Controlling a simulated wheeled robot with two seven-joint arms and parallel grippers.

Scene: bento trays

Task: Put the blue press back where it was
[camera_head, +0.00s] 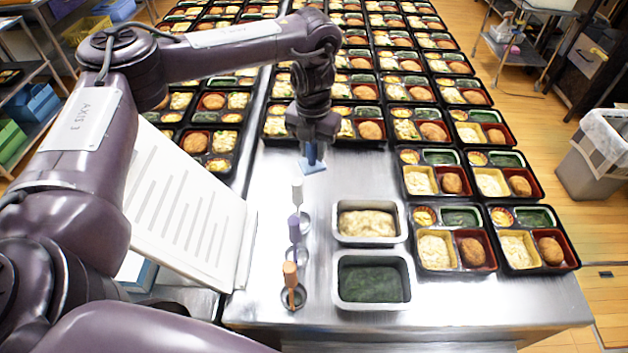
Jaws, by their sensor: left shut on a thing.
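My left gripper (313,140) points down over the steel table and is shut on the blue press (312,163). The blue press hangs below the fingers, behind the row of other presses; whether its lower end touches the table is hard to tell. A white press (297,194), a purple press (294,229) and an orange press (290,274) stand in a row toward the front, by round dark-edged holders on the table. No empty holder shows clearly beneath the blue press. My right gripper is not in view.
Two steel pans stand right of the presses, one with pale food (340,236) and one with dark greens (337,298). Bento trays (457,271) fill the table's right and back. A slatted white panel (232,270) stands at left. Bare steel (350,175) lies right of the blue press.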

